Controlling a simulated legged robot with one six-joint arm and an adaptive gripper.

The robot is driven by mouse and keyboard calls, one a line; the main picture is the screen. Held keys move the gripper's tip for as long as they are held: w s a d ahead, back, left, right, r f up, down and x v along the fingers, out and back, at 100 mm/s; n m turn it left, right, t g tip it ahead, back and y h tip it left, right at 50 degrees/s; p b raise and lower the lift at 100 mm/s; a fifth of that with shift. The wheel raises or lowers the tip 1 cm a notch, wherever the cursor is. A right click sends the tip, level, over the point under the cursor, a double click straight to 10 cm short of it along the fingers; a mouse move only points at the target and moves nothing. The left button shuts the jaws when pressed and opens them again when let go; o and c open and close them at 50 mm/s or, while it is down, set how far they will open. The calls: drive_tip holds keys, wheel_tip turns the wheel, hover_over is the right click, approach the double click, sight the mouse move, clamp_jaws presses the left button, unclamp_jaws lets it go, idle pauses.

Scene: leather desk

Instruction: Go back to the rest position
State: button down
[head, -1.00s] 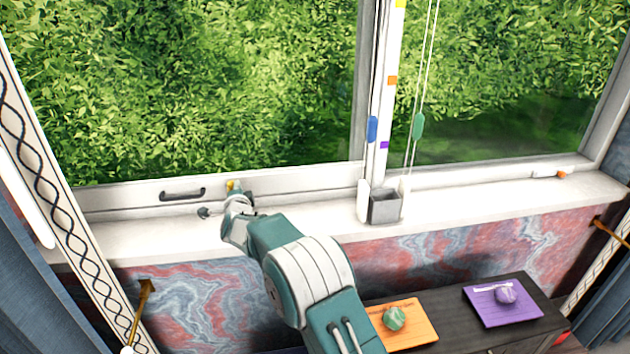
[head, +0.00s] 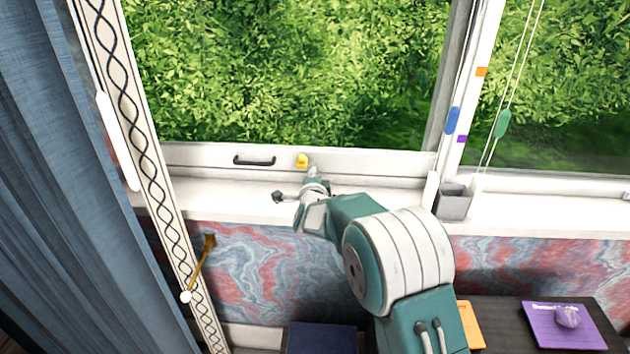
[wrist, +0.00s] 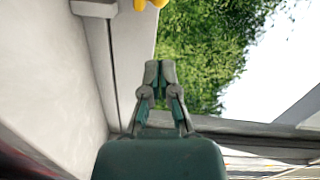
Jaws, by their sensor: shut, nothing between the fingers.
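My gripper (head: 312,171) is at the lower window frame, just below and right of a small yellow latch (head: 301,160) in the head view. In the wrist view my gripper (wrist: 159,66) has its two grey fingertips together with nothing between them. The yellow latch (wrist: 150,3) shows at the top edge there, apart from the fingertips. My arm reaches up from the lower right, bent and stretched out over the white sill (head: 225,200).
A dark handle (head: 254,160) is on the window frame, left of the latch. A grey box (head: 455,203) stands on the sill at right. A blue curtain (head: 70,200) hangs at left. A dark desk holds a purple pad (head: 560,328) and an orange pad (head: 471,325).

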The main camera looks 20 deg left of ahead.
drive_tip(key=s+d+r+n+g, duration=0.35)
drive_tip(key=s+d+r, duration=0.35)
drive_tip(key=d, duration=0.4)
drive_tip(key=s+d+r+n+g, duration=0.2)
drive_tip(key=s+d+r+n, duration=0.25)
drive_tip(key=s+d, duration=0.5)
drive_tip(key=s+d+f+n+g+h, duration=0.1)
drive_tip(key=s+d+n+g+h, duration=0.1)
drive_tip(key=s+d, duration=0.6)
drive_tip(key=s+d+f+n+g+h, duration=0.2)
drive_tip(key=s+d, duration=0.6)
drive_tip(key=s, duration=1.1)
drive_tip(key=shift+d+f+n+g, duration=0.2)
drive_tip(key=shift+d+n+g, duration=0.25)
drive_tip(key=shift+g, duration=0.4)
drive_tip(key=shift+a, duration=0.1)
